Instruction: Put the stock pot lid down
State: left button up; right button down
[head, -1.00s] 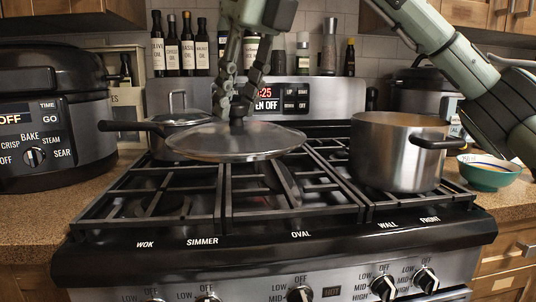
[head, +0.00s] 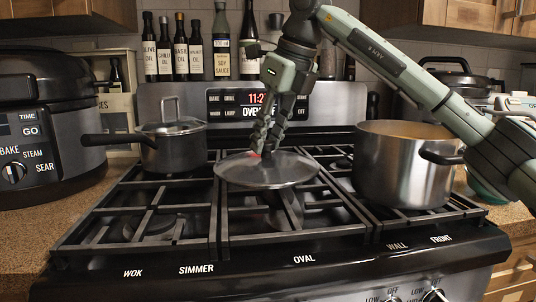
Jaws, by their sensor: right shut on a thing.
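The stock pot lid (head: 290,174), a round glass lid with a metal rim, is low over the middle grate of the stove, close to level. My right gripper (head: 264,152) reaches down from above and is shut on the lid's knob. I cannot tell whether the rim touches the grate. The steel stock pot (head: 395,172) stands uncovered on the right burners, to the right of the lid. My left gripper is not in view.
A lidded saucepan (head: 172,150) stands at the back left of the stove (head: 300,262), its handle pointing left. A black multicooker (head: 45,125) is on the left counter. Bottles (head: 194,48) line the back. The front left grate is clear.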

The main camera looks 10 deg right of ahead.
aim_at(272, 142)
jog(key=shift+f, duration=1.95)
jog(key=shift+f, duration=0.15)
jog(key=c, duration=1.2)
grip_release()
jog(key=shift+o, duration=0.2)
jog(key=shift+r, duration=0.25)
jog(key=v, duration=1.1)
jog(key=shift+d+r, duration=0.2)
jog(key=shift+r, duration=0.15)
jog(key=shift+s, duration=0.1)
